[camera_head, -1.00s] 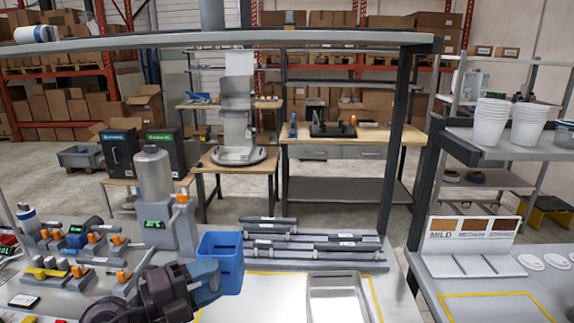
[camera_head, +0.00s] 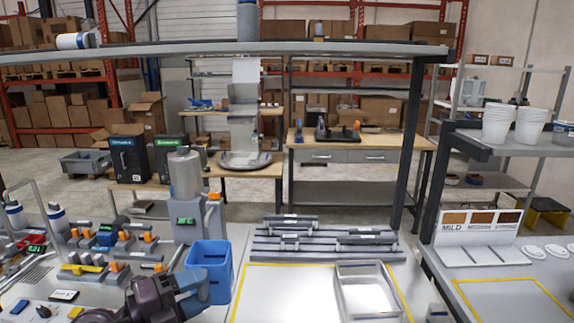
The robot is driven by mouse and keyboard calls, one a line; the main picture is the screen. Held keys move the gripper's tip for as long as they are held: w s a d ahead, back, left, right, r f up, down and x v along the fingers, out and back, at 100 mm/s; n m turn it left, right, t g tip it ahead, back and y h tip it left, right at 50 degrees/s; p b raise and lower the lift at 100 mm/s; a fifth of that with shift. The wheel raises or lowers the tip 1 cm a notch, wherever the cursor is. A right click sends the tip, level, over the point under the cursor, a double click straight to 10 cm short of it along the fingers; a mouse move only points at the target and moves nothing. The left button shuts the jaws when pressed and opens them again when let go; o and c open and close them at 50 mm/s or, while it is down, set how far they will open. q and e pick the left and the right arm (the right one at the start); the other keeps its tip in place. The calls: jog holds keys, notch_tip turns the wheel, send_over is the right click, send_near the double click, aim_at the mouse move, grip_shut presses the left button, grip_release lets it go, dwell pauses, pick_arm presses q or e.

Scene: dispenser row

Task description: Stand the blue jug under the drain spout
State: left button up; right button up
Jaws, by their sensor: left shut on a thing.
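The blue jug (camera_head: 222,272) is an open-topped square container, upright at the left front of the bench, left of the yellow-outlined area. My left gripper (camera_head: 196,284) is shut on its left side; the arm partly hides the jug's lower left. Whether its base touches the bench I cannot tell. A grey metal dispenser (camera_head: 186,178) with a green display and an orange-topped tap (camera_head: 213,197) stands just behind the jug. The jug's rim is below and in front of this tap. I cannot clearly make out a drain spout. My right gripper is out of view.
Several small orange-handled fittings (camera_head: 122,240) crowd the bench left of the jug. A metal tray (camera_head: 366,290) lies at right, partly over the yellow outline (camera_head: 318,266). Grey bars (camera_head: 290,242) lie behind. An overhead shelf (camera_head: 330,49) spans the bench.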

pick_arm(q)
jog(key=a+n+t+y, duration=0.1)
jog(key=a, duration=0.5)
jog(key=shift+w+a+t, duration=0.15)
jog(key=shift+a+t, duration=0.15)
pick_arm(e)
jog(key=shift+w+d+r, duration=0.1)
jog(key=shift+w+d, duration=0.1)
pick_arm(q)
jog(key=shift+n+t+y, duration=0.3)
jog(key=shift+n+y, duration=0.1)
jog(key=shift+a+n+t+y, duration=0.2)
jog(key=shift+n+t+y, duration=0.2)
jog(key=shift+y, duration=0.1)
jog(key=shift+a+f+n+t+y, duration=0.1)
jog(key=shift+a+n+t+y, duration=0.2)
jog(key=shift+n+t+y, duration=0.15)
jog(key=shift+a+f+y, duration=0.1)
jog(key=shift+a+y, duration=0.05)
jog(key=shift+y, duration=0.1)
